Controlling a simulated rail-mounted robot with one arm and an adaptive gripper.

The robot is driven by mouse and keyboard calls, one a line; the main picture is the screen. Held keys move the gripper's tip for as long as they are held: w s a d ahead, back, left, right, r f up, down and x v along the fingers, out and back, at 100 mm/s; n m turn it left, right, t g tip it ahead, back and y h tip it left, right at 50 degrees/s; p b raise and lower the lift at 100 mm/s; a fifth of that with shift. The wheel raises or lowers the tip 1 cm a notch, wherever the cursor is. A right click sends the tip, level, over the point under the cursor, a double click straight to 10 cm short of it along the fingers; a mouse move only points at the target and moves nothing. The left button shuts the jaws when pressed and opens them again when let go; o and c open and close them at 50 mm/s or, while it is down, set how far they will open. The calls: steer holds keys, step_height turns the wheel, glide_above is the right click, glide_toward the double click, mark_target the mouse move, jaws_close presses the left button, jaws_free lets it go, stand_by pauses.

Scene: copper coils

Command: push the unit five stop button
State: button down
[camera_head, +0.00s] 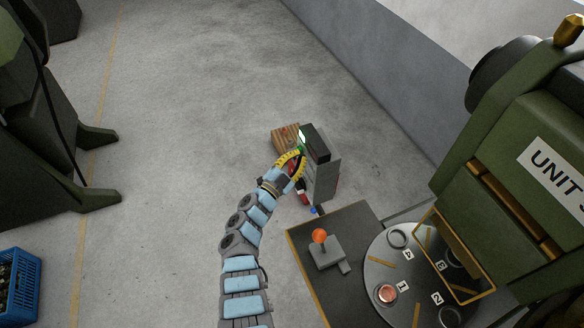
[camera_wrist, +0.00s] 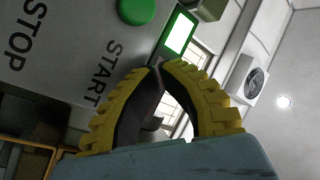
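A grey control box (camera_head: 325,183) stands on the floor left of the green machine marked UNIT (camera_head: 548,165); the machine's number is cut off. In the wrist view the box's panel (camera_wrist: 70,50) carries the words STOP (camera_wrist: 18,38) and START (camera_wrist: 104,75), a round green button (camera_wrist: 136,10) and a lit green-white display (camera_wrist: 180,32). No stop button shows in the wrist view. In the head view my gripper (camera_head: 299,156) is close against the box's left side; contact cannot be told.
A wooden crate (camera_head: 284,138) stands behind my gripper. A dark table (camera_head: 345,217) holds an orange-knobbed lever (camera_head: 319,236) and a numbered round plate (camera_head: 383,265). The floor to the left is clear up to a blue crate (camera_head: 22,290).

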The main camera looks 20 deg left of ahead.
steer(key=s+a+f+n+g+y+b, duration=0.1)
steer(key=s+a+f+g+y+b, duration=0.1)
steer(key=a+f, duration=0.9)
steer(key=shift+a+n+g+y+b, duration=0.3)
steer(key=shift+a+n+y+b, duration=0.1)
steer(key=shift+a+y+b, duration=0.15)
steer(key=shift+d, duration=0.1)
steer(key=w+d+b, duration=0.1)
steer(key=w+d, duration=0.4)
steer(key=d, duration=0.1)
steer(key=shift+w+d+b, duration=0.15)
steer(key=shift+w+b, duration=0.2)
steer(key=shift+w, duration=0.05)
steer(key=shift+d, duration=0.1)
stand_by(0.7)
steer(key=shift+w+d, duration=0.2)
steer(key=shift+w, duration=0.1)
